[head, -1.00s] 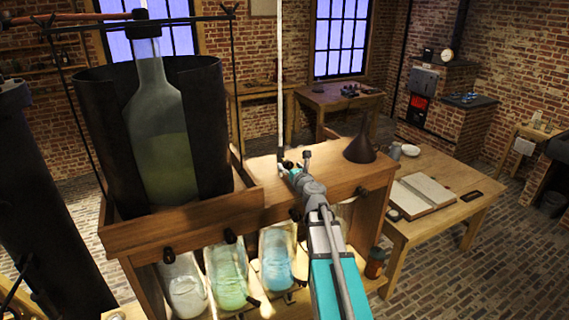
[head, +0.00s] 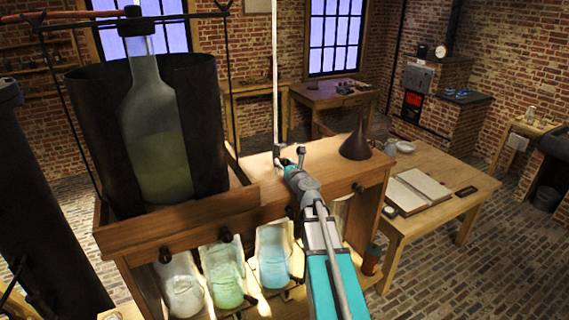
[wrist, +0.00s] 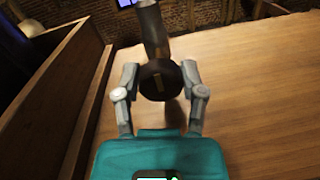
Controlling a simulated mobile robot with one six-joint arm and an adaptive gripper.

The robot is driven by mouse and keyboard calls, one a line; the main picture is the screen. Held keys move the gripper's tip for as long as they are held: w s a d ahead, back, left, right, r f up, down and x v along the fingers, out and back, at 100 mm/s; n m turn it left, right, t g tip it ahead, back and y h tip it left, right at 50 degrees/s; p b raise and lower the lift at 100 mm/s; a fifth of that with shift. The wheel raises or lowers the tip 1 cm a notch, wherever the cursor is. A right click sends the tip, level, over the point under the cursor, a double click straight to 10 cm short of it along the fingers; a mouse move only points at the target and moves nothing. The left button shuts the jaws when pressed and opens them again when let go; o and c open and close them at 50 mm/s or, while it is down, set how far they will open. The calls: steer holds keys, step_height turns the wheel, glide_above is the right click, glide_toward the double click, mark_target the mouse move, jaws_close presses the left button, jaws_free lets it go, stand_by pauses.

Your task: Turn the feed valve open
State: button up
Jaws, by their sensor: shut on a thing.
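The feed valve shows in the wrist view as a dark round knob (wrist: 158,84) with a pale mark on its face. It sits at the foot of a grey upright pipe (wrist: 151,25), above a wooden top. In the head view this thin pipe (head: 275,80) comes down to the top of the wooden stand (head: 330,172). My gripper (wrist: 159,74) has one finger on each side of the knob and is shut on it. In the head view my gripper (head: 290,160) is at the pipe's foot, and my wrist hides most of the valve.
A large bottle (head: 160,130) stands in a dark curved shield (head: 95,130) at left. A dark funnel (head: 357,140) stands right of my gripper. Several glass jars (head: 222,275) stand below. A table (head: 440,205) with an open book (head: 418,190) is at right.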

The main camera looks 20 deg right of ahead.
steer(key=shift+n, duration=0.4)
steer(key=n, duration=0.3)
steer(key=shift+b, duration=0.3)
steer(key=n, duration=0.5)
steer(key=shift+a+n+t, duration=0.1)
steer(key=shift+n+t, duration=0.2)
steer(key=shift+n, duration=0.1)
steer(key=n+b, duration=0.1)
steer(key=n, duration=0.3)
steer(key=shift+f+n+y, duration=0.1)
steer(key=shift+n+y, duration=0.2)
steer(key=shift+n, duration=0.1)
steer(key=shift+n+y, duration=0.3)
steer(key=shift+n, duration=1.9)
steer(key=o, duration=1.1)
steer(key=shift+o, duration=0.2)
